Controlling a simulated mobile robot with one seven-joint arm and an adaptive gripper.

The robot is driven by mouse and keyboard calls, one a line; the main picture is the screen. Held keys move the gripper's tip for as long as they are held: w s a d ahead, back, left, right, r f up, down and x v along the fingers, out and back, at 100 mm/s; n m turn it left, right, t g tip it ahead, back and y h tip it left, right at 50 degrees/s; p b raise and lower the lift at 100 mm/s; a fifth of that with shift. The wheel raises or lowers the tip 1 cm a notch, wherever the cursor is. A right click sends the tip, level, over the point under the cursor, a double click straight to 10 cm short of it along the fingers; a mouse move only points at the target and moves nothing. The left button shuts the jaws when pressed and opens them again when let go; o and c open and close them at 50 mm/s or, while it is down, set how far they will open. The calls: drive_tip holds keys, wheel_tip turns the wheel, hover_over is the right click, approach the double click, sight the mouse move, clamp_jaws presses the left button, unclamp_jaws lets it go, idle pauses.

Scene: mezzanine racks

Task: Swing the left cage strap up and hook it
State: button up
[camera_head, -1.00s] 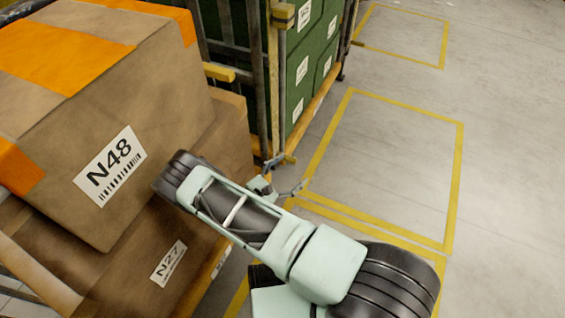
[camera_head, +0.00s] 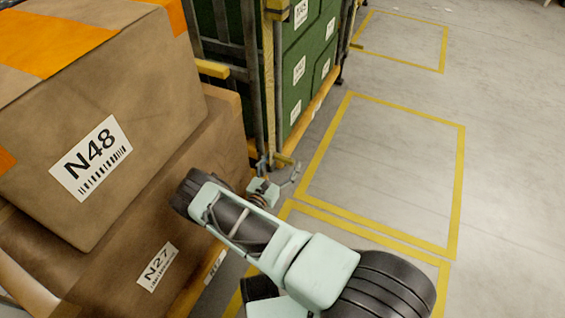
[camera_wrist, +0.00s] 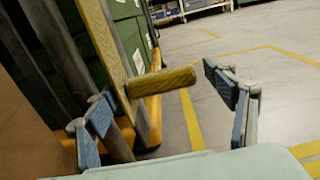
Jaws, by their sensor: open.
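A pale yellow strap (camera_head: 268,90) hangs upright along the cage's front post. It also shows in the wrist view (camera_wrist: 102,45). A short yellow bar, its handle (camera_wrist: 160,81), sticks out sideways at the strap's lower end. The handle (camera_head: 284,160) is partly hidden by my gripper in the head view. My gripper (camera_head: 278,171) is just below the handle there. In the wrist view my open gripper (camera_wrist: 155,92) has its blue-padded fingers on either side of the handle, with nothing pinched. A yellow peg (camera_head: 212,69) juts from the cage's left side; whether it is the hook, I cannot tell.
The cage holds green crates (camera_head: 300,70) on an orange-edged base. Brown cartons marked N48 (camera_head: 90,160) and N27 (camera_head: 160,262) stand close left of my arm. The grey floor on the right is clear, with yellow-marked bays (camera_head: 385,170).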

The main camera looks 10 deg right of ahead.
drive_tip(key=shift+w+d, duration=0.15)
drive_tip(key=shift+w, duration=0.15)
